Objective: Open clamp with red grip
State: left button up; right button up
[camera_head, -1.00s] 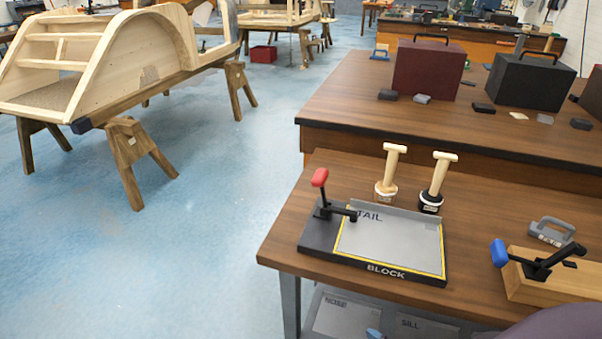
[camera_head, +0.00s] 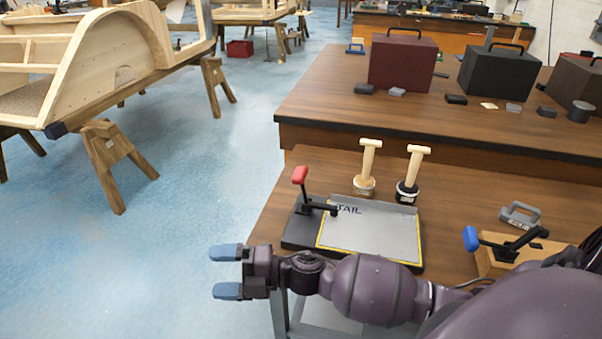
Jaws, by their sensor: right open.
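The clamp with the red grip (camera_head: 300,175) stands at the left side of a dark base plate (camera_head: 301,228) on the front wooden table. Its red grip is raised, and its black arm reaches right over the plate's edge. My right gripper (camera_head: 224,272) is open and empty, with two blue fingertips pointing left. It is beyond the table's left edge in the picture, below and left of the clamp, and apart from it. My left gripper is not in view.
Two wooden-handled stamps (camera_head: 365,168) stand behind the plate. A clamp with a blue grip (camera_head: 471,239) sits on a wooden block at the right, beside a grey handled object (camera_head: 520,214). A second table (camera_head: 330,100) stands behind. The floor at left is clear near my gripper.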

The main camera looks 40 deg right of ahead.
jog(key=r+n+g, duration=0.1)
jog(key=n+g, duration=0.2)
jog(key=n, duration=0.1)
notch_tip(320, 180, up, 14)
jog(key=f+n+g+h+p, duration=0.1)
jog(key=n+g+h+p, duration=0.2)
jog(key=n+g+h, duration=0.8)
send_over(300, 171)
jog(key=t+h, duration=0.1)
jog(key=n+t+h, duration=0.1)
jog(key=h, duration=0.1)
jog(key=n+t+h, duration=0.1)
jog(key=t+h, duration=0.1)
jog(key=shift+r, duration=0.25)
notch_tip(300, 171, down, 9)
jog(key=shift+f, duration=0.85)
